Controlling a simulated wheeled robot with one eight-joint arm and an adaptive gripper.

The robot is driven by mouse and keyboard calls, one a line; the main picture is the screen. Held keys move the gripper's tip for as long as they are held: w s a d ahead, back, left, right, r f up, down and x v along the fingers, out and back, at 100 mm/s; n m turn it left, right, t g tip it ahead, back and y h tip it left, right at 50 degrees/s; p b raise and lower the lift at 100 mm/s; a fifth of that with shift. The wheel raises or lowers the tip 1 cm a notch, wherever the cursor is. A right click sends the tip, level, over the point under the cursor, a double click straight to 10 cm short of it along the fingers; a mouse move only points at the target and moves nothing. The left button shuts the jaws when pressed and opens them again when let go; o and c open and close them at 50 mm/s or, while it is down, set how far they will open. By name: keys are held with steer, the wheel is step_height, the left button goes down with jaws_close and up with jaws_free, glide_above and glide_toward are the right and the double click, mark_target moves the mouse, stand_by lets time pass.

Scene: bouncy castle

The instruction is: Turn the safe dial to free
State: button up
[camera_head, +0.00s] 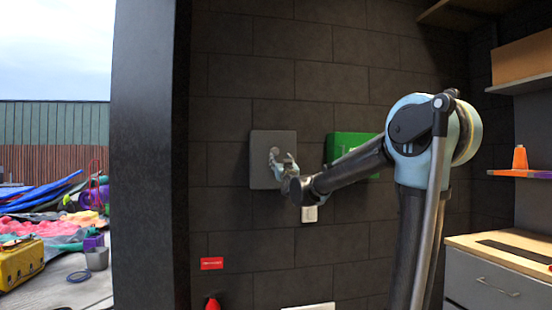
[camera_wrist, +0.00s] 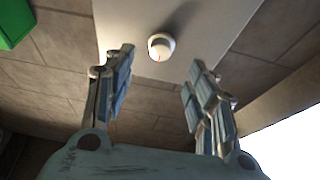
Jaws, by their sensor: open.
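The safe shows as a flat grey panel (camera_head: 262,141) on the dark block wall in the head view, and as a pale panel (camera_wrist: 215,20) at the top of the wrist view. Its round white dial (camera_wrist: 160,46) stands out from the panel in the wrist view. My gripper (camera_wrist: 160,62) is open, with one finger on each side of the dial in the picture and nothing held. The dial appears beyond the fingertips; I cannot tell the exact gap. In the head view my gripper (camera_head: 284,165) overlaps the panel and largely hides the dial. Dial markings cannot be read.
A green box (camera_head: 346,143) is on the wall just right of the safe, partly behind my arm. A white switch (camera_head: 310,214) and a red sign (camera_head: 211,263) sit lower. A drawer cabinet (camera_head: 490,280) stands at right; a dark pillar (camera_head: 150,160) is at left.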

mark_target(276, 152)
steer(key=x, duration=0.8)
steer(key=c, duration=1.1)
